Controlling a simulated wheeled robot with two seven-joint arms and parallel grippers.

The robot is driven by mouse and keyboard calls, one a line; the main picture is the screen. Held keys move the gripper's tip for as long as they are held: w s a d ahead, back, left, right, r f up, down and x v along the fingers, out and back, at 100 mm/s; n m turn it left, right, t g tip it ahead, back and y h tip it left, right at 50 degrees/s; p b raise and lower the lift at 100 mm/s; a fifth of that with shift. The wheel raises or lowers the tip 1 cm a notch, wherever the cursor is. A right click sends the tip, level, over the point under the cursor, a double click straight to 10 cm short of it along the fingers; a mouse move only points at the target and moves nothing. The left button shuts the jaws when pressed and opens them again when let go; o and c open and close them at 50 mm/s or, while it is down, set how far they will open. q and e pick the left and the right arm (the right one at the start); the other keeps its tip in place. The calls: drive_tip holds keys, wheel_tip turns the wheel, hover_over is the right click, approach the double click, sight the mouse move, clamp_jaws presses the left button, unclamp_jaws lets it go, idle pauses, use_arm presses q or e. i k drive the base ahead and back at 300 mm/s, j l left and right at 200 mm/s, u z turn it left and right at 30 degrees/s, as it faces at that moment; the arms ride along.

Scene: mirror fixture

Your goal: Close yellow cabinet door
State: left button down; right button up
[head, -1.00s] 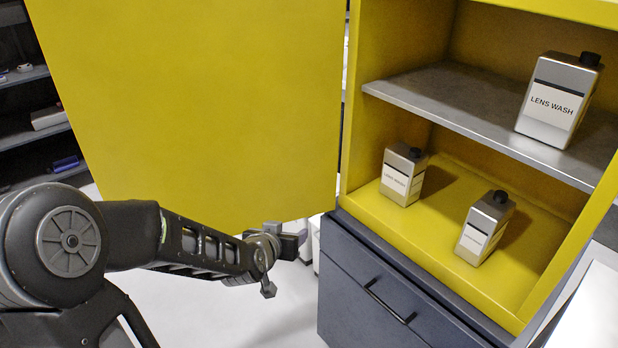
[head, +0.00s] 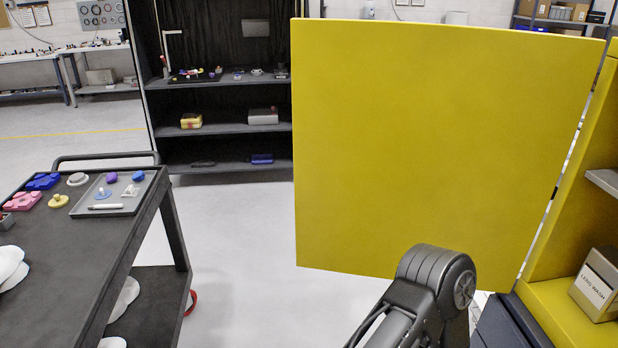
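The yellow cabinet door (head: 440,140) stands wide open in the head view, hinged at its right edge to the yellow cabinet (head: 565,240). My arm shows in front of the door's lower right part, with a round dark joint overlapping the bottom edge; I cannot tell whether it touches. Neither gripper can be seen.
A dark cart (head: 95,260) with a grey tray (head: 118,205) and small coloured parts stands at the left. A black shelf unit (head: 220,128) stands behind. The floor between cart and door is clear.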

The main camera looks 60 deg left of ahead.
sight(458, 138)
drive_tip(key=u, duration=1.4)
drive_tip(key=i+j+u, duration=0.25)
drive_tip(key=i+j, duration=0.15)
drive_tip(key=j, duration=0.25)
drive_tip(key=i+j, duration=0.1)
drive_tip(key=j, duration=0.25)
